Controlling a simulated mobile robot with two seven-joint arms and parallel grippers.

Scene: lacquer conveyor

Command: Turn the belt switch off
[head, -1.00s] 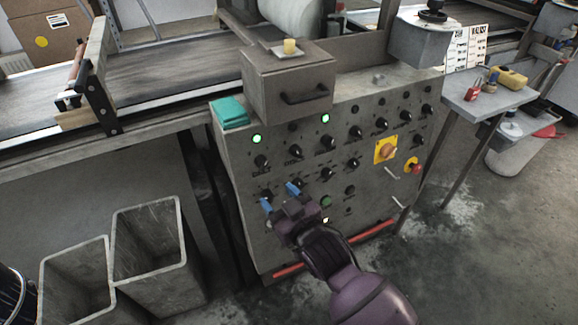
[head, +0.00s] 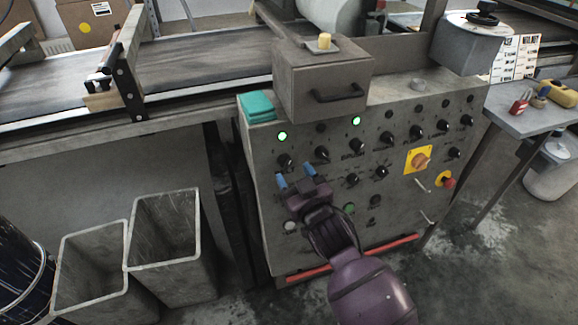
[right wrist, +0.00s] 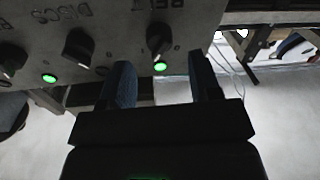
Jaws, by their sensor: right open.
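The belt switch is a black rotary knob (head: 285,161) at the left end of the upper knob row on the grey control panel (head: 400,185). A lit green lamp (head: 282,135) is above it. In the right wrist view, which is upside down, the knob (right wrist: 158,38) sits under the BELT label with its lit lamp (right wrist: 160,66). My right gripper (head: 296,175) is open, with blue fingertips just below and right of the knob in the head view. In the wrist view the knob lies between the fingers' lines, beyond the tips. My left gripper is not in view.
The DISCS knob (head: 322,153) is just right of the belt knob, with other knobs beyond. A yellow-backed rotary switch (head: 418,160) and a red button (head: 448,182) are farther right. A drawer box (head: 322,80) and teal cloth (head: 257,107) sit on top. Bins (head: 165,235) stand left.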

